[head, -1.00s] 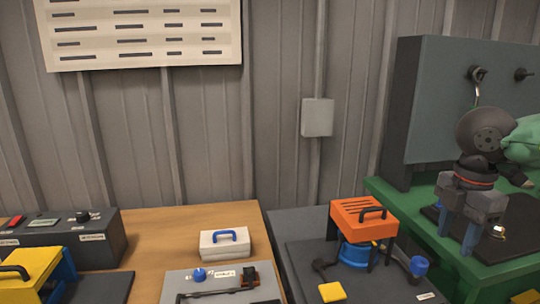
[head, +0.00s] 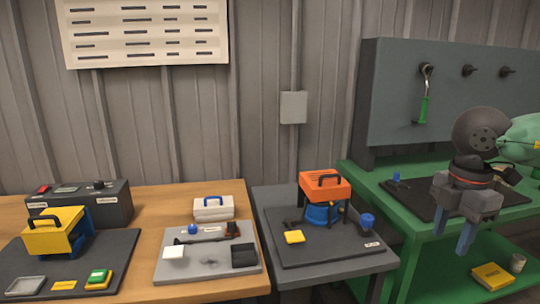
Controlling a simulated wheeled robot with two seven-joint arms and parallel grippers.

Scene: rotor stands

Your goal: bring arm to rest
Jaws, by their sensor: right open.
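My right gripper (head: 468,236) is at the right of the head view, pointing down in front of the green bench (head: 408,216). Its two blue-grey fingers are apart with nothing visible between them, so it is open and empty. The gripper hides part of the dark mat on the bench. My right arm comes in from the right edge. My left gripper is out of view.
An orange-topped stand (head: 325,186) is on a dark mat on the grey table (head: 330,277). A yellow stand (head: 54,237) and a white case (head: 213,208) are on the wooden table (head: 160,201). A green-handled tool (head: 424,109) hangs on the grey panel (head: 386,88).

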